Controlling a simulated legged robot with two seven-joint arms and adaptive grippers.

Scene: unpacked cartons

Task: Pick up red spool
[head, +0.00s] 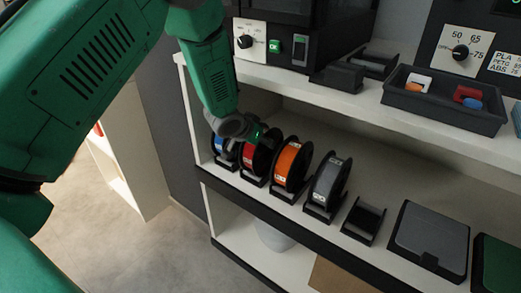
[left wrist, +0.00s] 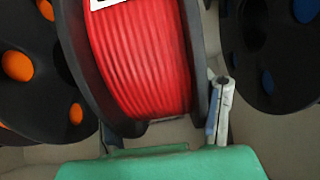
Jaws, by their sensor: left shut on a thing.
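The red spool (head: 250,155) stands upright in the row on the middle shelf, between the blue spool (head: 222,148) and the orange spool (head: 287,163). My left gripper (head: 256,135) reaches down from above and is shut on the red spool, covering part of its top. In the left wrist view the red spool (left wrist: 143,55) fills the middle, with red filament between black flanges and a white label at the top. One gripper finger shows at its right flange; the other is mostly hidden. I cannot tell if the spool is clear of its stand. My right gripper is not in view.
A grey spool (head: 327,186) and an empty black stand (head: 364,220) continue the row to the right, then a dark grey case (head: 430,240). The upper shelf (head: 350,105) lies close above, with a dark tray (head: 445,103). Neighbouring spools are close on both sides.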

